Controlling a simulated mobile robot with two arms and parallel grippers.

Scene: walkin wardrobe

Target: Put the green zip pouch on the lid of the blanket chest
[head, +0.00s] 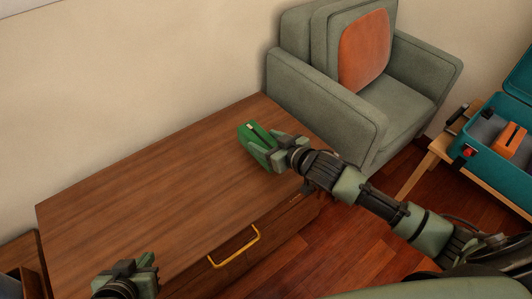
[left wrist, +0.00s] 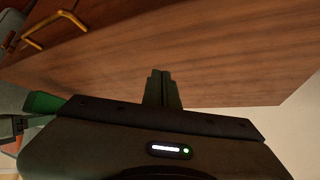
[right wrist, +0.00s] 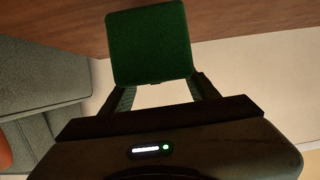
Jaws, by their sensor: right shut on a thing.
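The green zip pouch (head: 256,144) is at the right end of the blanket chest, over its brown wooden lid (head: 150,185). My right gripper (head: 270,150) is shut on the pouch. The pouch also shows between the fingers in the right wrist view (right wrist: 150,42). I cannot tell whether it touches the lid. My left gripper (head: 146,263) is low at the left of the head view, over the chest's near side. In the left wrist view its fingers (left wrist: 162,88) are together, with nothing between them.
A grey-green armchair (head: 405,95) with an orange cushion (head: 364,50) stands just beyond the chest's right end. A teal open case (head: 480,160) sits on a wooden stand at the far right. A yellow handle (head: 234,248) juts from the chest's front. Most of the lid is bare.

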